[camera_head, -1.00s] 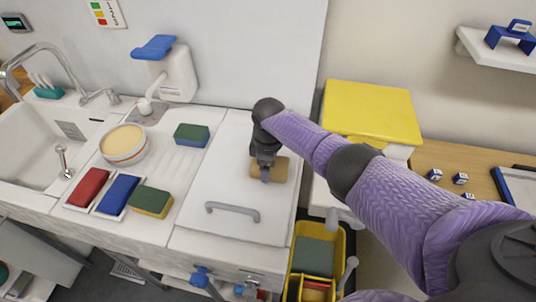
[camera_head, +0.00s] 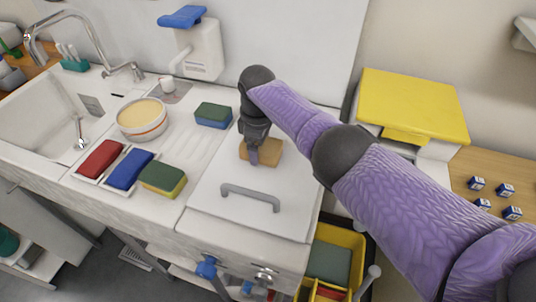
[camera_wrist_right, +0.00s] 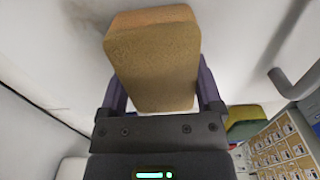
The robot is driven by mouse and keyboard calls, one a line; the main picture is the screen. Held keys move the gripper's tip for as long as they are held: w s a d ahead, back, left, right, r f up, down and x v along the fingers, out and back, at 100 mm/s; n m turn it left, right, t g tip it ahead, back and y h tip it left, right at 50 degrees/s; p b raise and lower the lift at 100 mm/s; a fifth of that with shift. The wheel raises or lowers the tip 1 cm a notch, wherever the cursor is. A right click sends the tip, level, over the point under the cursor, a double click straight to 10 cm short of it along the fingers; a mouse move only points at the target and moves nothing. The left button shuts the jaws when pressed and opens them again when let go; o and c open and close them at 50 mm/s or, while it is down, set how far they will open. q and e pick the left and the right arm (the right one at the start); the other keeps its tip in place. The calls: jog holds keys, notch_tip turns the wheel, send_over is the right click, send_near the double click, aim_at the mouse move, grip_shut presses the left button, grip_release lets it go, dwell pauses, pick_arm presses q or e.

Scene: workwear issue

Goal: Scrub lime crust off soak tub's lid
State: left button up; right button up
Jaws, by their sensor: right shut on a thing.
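The soak tub's white lid (camera_head: 212,187) lies flat at the right end of the counter, with a grey bar handle (camera_head: 250,197) near its front. My right gripper (camera_head: 254,154) is shut on a tan sponge block (camera_head: 269,153) and holds it at the lid, behind the handle. In the right wrist view the sponge (camera_wrist_right: 155,65) fills the space between the fingers, and the handle (camera_wrist_right: 292,84) is to its right. A faint brownish smudge (camera_wrist_right: 86,16) shows on the white surface there; I cannot tell whether it is lime crust. My left gripper is out of view.
Left of the lid are a green-blue sponge (camera_head: 213,115), a green-yellow sponge (camera_head: 163,179), blue and red blocks in trays, and a bowl (camera_head: 142,118). A wall dispenser (camera_head: 200,50) stands behind. Right are a yellow-topped box (camera_head: 412,100) and a yellow bin (camera_head: 340,239).

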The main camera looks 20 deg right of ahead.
jog(key=shift+r, duration=0.1)
notch_tip(320, 180, up, 9)
jog(key=p, duration=0.8)
jog(key=shift+r, duration=0.15)
jog(key=shift+f, duration=0.2)
